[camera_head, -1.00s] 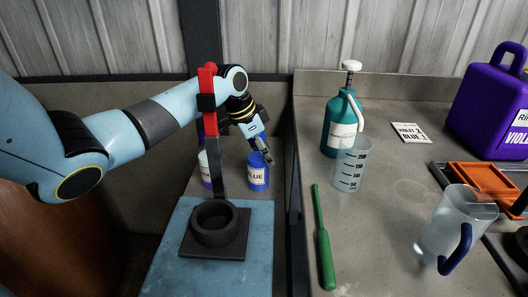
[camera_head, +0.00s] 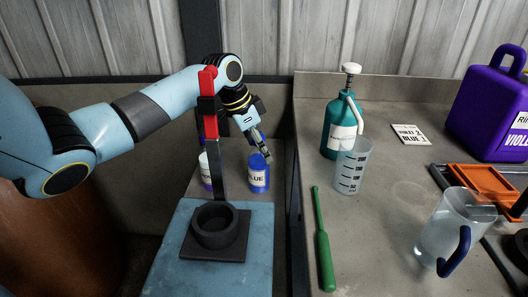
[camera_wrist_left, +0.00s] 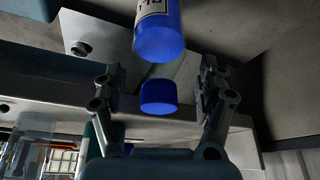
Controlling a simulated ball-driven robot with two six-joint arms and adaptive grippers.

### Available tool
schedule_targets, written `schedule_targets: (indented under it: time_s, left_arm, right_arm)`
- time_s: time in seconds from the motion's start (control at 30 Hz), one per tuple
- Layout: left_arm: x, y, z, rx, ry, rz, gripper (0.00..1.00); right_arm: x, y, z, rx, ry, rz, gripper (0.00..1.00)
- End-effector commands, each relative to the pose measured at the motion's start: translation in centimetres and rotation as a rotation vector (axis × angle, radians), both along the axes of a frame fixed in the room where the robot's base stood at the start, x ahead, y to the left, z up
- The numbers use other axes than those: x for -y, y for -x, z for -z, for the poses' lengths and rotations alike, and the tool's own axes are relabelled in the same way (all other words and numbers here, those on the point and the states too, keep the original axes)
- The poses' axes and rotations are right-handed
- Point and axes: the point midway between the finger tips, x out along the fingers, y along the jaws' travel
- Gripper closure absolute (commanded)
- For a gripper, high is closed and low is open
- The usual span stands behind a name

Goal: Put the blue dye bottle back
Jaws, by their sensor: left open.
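The blue dye bottle (camera_head: 259,175) stands upright on the grey surface behind the blue platform, its label facing forward. My left gripper (camera_head: 262,150) is open at the top of the bottle in the head view. In the left wrist view, its open fingers (camera_wrist_left: 160,92) lie on both sides of the blue cap, with visible gaps. The bottle's body (camera_wrist_left: 157,40) shows beyond the cap in that view. My right gripper is not in view.
A white-and-violet bottle (camera_head: 205,172) stands left of the blue one, partly hidden by the black-and-red column (camera_head: 212,130). A black ring holder (camera_head: 215,240) sits on the blue platform (camera_head: 170,270). A bench at right holds a teal pump bottle (camera_head: 340,125) and a beaker (camera_head: 351,168).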

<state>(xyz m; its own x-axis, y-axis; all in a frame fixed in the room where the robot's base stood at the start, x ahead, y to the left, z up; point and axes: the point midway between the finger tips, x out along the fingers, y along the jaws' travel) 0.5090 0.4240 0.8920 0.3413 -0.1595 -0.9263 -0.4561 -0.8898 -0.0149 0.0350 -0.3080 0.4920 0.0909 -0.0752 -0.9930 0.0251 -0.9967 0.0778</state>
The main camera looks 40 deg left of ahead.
Motion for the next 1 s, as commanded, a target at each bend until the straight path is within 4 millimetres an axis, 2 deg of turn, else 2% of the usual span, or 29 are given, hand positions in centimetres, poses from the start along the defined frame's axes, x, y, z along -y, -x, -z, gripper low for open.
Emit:
schedule_targets:
  time_s: [0.03,0.2,0.4,0.57,1.0]
  left_arm:
    - [-0.4,0.4,-1.3,0.003,-0.005,0.002,0.25]
    - [-1.0,1.8,-4.9,0.001,-0.006,0.002,0.25]
    - [-1.4,2.8,-7.6,-0.001,-0.003,-0.001,0.25]
    - [-1.5,3.1,-8.5,-0.001,0.0,0.0,0.25]
    - [-1.5,3.1,-8.5,-0.001,0.001,-0.001,0.25]
  right_arm:
    - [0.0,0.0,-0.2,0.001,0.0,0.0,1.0]
    - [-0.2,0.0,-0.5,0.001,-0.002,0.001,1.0]
    - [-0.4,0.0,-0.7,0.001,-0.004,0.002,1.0]
    - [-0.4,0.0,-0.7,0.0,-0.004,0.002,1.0]
    - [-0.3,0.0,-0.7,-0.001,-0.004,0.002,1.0]
